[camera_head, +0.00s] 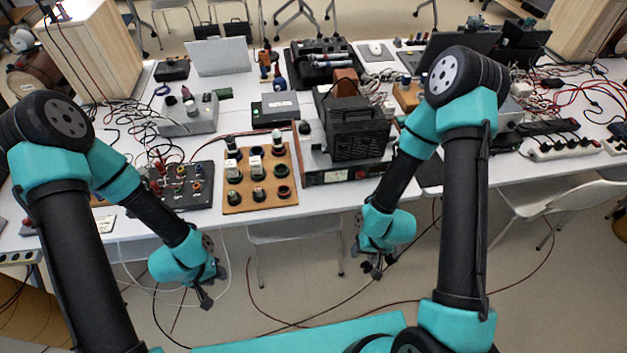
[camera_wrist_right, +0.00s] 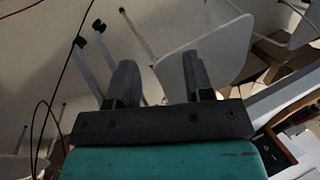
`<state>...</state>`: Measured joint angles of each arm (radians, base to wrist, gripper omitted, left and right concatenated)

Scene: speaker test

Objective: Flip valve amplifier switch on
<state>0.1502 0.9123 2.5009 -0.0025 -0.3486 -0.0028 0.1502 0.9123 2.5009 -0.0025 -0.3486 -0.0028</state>
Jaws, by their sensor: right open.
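The valve amplifier (camera_head: 346,150) stands near the table's front edge in the head view. My right gripper (camera_head: 375,270) hangs in front of and below the table edge, to the right of the amplifier. Its two fingers stand apart and empty in the right wrist view (camera_wrist_right: 158,80). My left gripper (camera_head: 205,298) hangs below the table edge at the left, pointing down, with its fingers too small to judge.
A wooden board with tube sockets (camera_head: 262,204) lies left of the amplifier. A black panel with knobs (camera_head: 180,186) lies farther left. White chairs (camera_head: 572,203) stand by the front edge. Power strips and loose cables cover the right side. The floor before the table is mostly clear.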

